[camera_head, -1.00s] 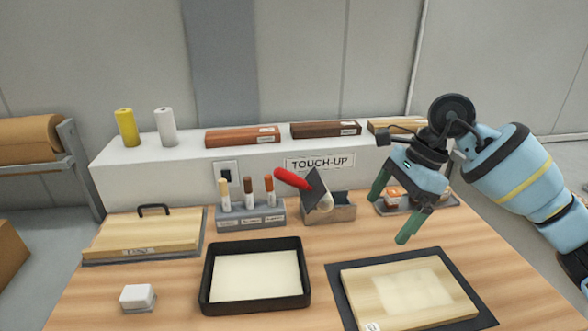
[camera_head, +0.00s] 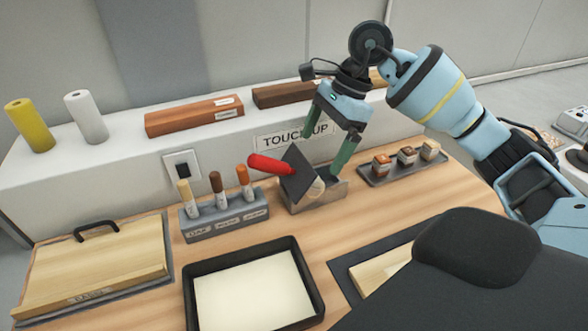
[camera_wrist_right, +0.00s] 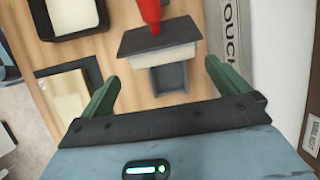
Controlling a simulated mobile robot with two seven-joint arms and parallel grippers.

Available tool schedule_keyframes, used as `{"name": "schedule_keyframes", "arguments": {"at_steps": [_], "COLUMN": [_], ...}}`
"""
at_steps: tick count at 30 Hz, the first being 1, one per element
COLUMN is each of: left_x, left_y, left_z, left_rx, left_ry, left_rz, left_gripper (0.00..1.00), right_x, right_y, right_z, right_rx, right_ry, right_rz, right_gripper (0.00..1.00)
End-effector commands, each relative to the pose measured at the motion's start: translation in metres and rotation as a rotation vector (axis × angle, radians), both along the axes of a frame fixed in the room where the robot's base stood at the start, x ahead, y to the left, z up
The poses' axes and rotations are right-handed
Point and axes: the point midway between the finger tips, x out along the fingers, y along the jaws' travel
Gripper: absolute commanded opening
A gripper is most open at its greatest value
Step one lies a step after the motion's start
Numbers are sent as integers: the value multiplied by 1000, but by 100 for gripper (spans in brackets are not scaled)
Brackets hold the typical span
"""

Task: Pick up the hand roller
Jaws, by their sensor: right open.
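The hand roller stands tilted in a small grey holder (camera_head: 330,194) on the wooden table. Its red handle (camera_head: 270,165) points up and left, with a dark plate (camera_head: 296,170) and a pale roller end (camera_head: 316,188) beside it. My right gripper (camera_head: 321,150) is open and empty, its green fingers above and behind the roller and holder. In the right wrist view, the red handle (camera_wrist_right: 150,12), dark plate (camera_wrist_right: 160,36) and cream roller (camera_wrist_right: 165,57) lie ahead, between and beyond the fingertips (camera_wrist_right: 162,70). My left gripper is not in view.
Left of the holder is a marker rack (camera_head: 225,222); right is a tray of small jars (camera_head: 372,180). A black-rimmed tray (camera_head: 200,300) is in front. The white ledge (camera_head: 120,165) with a TOUCH-UP sign (camera_head: 290,137) rises behind.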

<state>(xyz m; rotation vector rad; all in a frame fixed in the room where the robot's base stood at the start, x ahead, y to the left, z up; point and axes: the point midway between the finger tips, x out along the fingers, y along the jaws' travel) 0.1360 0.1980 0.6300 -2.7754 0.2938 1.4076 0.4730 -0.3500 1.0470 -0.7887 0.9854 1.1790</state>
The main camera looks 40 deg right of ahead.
Motion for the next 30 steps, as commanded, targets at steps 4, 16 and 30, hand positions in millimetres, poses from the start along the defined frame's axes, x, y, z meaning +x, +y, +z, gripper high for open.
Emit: {"name": "schedule_keyframes", "arguments": {"at_steps": [4, 16, 30], "left_x": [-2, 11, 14], "left_y": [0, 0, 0], "left_z": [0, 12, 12], "left_rx": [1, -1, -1], "left_ry": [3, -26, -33], "left_rz": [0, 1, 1], "left_gripper": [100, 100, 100], "right_x": [1, 6, 7], "right_y": [6, 26, 32], "right_z": [-13, -39, -59], "right_rx": [-1, 2, 0], "right_ry": [2, 1, 0], "right_rz": [1, 3, 1], "right_gripper": [100, 100, 97]}}
